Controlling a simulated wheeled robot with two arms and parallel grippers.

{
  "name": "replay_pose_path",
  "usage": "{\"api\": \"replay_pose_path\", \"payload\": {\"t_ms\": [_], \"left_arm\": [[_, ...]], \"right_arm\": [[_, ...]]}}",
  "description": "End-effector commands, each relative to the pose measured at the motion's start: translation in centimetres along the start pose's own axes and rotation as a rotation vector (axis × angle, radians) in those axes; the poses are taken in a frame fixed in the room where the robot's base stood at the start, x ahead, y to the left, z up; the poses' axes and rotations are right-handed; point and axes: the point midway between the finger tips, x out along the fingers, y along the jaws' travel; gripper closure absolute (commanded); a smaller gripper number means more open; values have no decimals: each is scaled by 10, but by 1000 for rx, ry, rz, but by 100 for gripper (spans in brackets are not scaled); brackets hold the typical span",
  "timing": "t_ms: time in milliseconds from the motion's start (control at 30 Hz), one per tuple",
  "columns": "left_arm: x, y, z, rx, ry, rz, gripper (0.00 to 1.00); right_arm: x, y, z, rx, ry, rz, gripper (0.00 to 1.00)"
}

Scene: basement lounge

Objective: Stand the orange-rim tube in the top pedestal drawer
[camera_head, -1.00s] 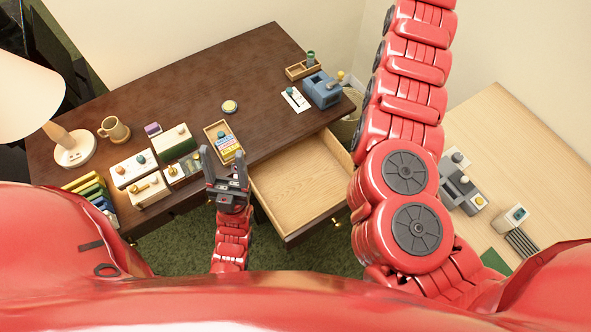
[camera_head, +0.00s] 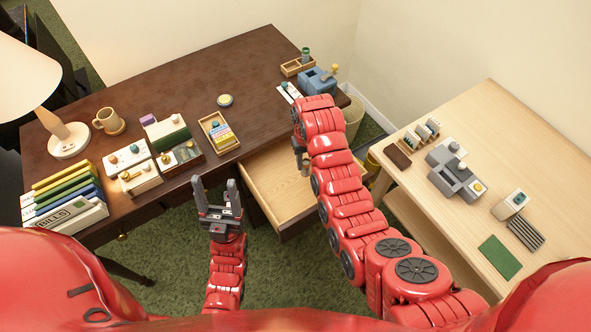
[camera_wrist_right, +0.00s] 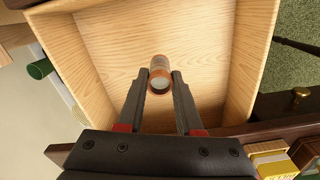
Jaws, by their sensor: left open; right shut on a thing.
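The top pedestal drawer (camera_head: 268,188) is pulled out from the dark desk, and its light wood inside looks bare. My right gripper (camera_head: 301,160) is over the drawer's right part. In the right wrist view my right gripper (camera_wrist_right: 160,82) is shut on the orange-rim tube (camera_wrist_right: 159,66), seen nearly end-on between the fingertips and within the drawer's walls. I cannot tell whether its far end touches the drawer floor. The tube is not discernible in the head view. My left gripper (camera_head: 215,190) is open and empty, in front of the desk and left of the drawer.
The dark desk (camera_head: 190,90) carries a lamp (camera_head: 67,138), a mug (camera_head: 108,120), several small boxes, a wooden tray (camera_head: 207,121) and a blue device (camera_head: 318,82). A light wood table (camera_head: 470,110) with gadgets stands at the right. A bin (camera_head: 353,115) is behind the drawer.

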Motion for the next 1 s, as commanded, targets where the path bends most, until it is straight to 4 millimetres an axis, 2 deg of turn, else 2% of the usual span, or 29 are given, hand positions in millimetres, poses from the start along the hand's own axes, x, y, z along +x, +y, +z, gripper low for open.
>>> {"api": "replay_pose_path", "payload": {"t_ms": [33, 200, 467, 733, 1000], "left_arm": [[6, 0, -1, 0, 0, 0, 38], [11, 0, -2, 0, 0, 0, 38], [13, -1, -2, 0, 0, 0, 38], [17, -1, -3, 0, 0, 0, 38], [17, -1, -3, 0, 0, 0, 38]], "right_arm": [[8, 0, 2, 0, -5, 0, 100], [35, 1, 1, 0, -4, 1, 100], [50, 1, 0, -1, -1, 1, 100], [79, 0, 1, -1, -5, 0, 100], [84, 0, 0, 0, 2, 1, 100]]}}
